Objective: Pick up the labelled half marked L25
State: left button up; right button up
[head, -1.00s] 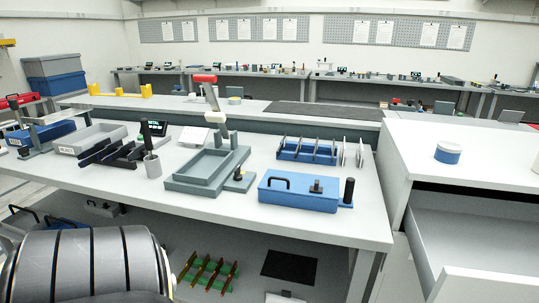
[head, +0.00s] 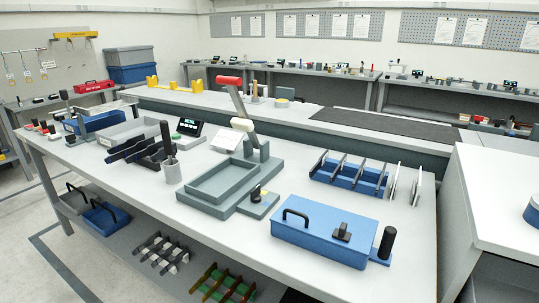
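No label reading L25 can be made out in the head view, so I cannot tell which piece is the labelled half. A blue rack (head: 345,179) on the bench holds several upright dark plates, with white plates (head: 416,187) standing at its right end. A black rack (head: 139,149) with slots stands at the left of the bench. On the lower shelf are a dark rack with pale pieces (head: 162,252) and a green rack with brown bars (head: 222,286). Neither of my grippers is in view.
A grey-green press with a red-handled lever (head: 230,80) stands mid-bench beside a grey cup (head: 171,171). A blue box with a black handle (head: 318,233) sits near the front edge. A white cabinet (head: 510,190) stands at the right. Floor shows at the lower left.

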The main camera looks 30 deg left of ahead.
aim_at(338, 170)
jog(key=u, duration=0.3)
jog(key=i, duration=0.4)
jog(key=u, duration=0.5)
jog(key=k, duration=1)
jog(key=u, duration=1.7)
jog(key=i, duration=0.9)
jog(key=z, duration=0.9)
jog(key=i, duration=0.6)
jog(key=z, duration=0.6)
